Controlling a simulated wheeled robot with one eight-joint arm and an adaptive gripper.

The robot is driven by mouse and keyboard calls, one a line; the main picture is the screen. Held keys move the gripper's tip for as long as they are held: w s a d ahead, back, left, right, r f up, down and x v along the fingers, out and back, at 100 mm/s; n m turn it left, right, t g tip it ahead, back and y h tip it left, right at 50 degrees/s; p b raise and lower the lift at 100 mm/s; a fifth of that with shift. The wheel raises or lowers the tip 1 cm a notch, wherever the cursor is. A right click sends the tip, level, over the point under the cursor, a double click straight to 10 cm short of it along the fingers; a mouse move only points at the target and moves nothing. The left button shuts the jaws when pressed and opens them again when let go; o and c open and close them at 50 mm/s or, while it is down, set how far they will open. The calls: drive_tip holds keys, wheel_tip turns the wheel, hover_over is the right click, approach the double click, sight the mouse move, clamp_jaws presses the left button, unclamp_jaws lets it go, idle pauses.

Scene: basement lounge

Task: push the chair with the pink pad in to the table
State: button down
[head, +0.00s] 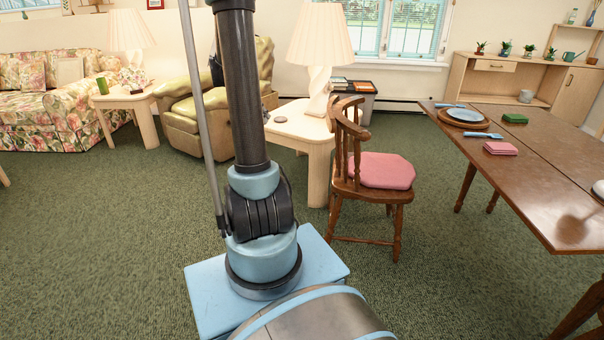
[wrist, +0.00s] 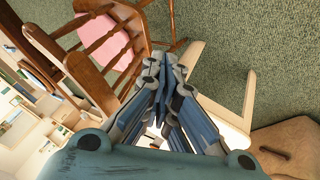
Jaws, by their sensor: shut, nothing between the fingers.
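The wooden chair (head: 367,185) with the pink pad (head: 381,170) stands upright on the green carpet, its back to the left and its seat facing the table. The brown wooden table (head: 540,180) is at the right, with a gap of carpet between it and the chair. In the wrist view the chair back (wrist: 103,45) and part of the pink pad (wrist: 98,40) show at the upper left. My gripper (wrist: 162,62) is shut and empty, its tips beside the chair back; I cannot tell whether they touch.
A side table (head: 300,124) with a lamp (head: 320,50) stands close behind the chair. A green armchair (head: 205,110) and a floral sofa (head: 60,100) are at the left. Plates and napkins lie on the table. The carpet at the front left is clear.

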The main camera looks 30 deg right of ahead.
drive_tip(key=w+d+f+m+g+h, duration=0.3)
drive_tip(key=w+d+f+m, duration=0.4)
drive_tip(key=w+d+f, duration=0.8)
drive_tip(key=s+d+f+m+g+h, duration=0.1)
drive_tip(key=d+f+m, duration=0.3)
drive_tip(key=f, duration=0.9)
drive_tip(key=s+d+f+m+g+h, duration=0.1)
drive_tip(key=d+f, duration=0.2)
drive_tip(key=f, duration=0.2)
drive_tip(key=s+d+f+m+g, duration=0.1)
drive_tip(key=s+d+f, duration=0.1)
drive_tip(key=f, duration=0.4)
drive_tip(key=s+d, duration=0.5)
drive_tip(key=d, duration=0.5)
drive_tip(key=shift+s+r, duration=0.15)
drive_tip(key=shift+s, duration=0.05)
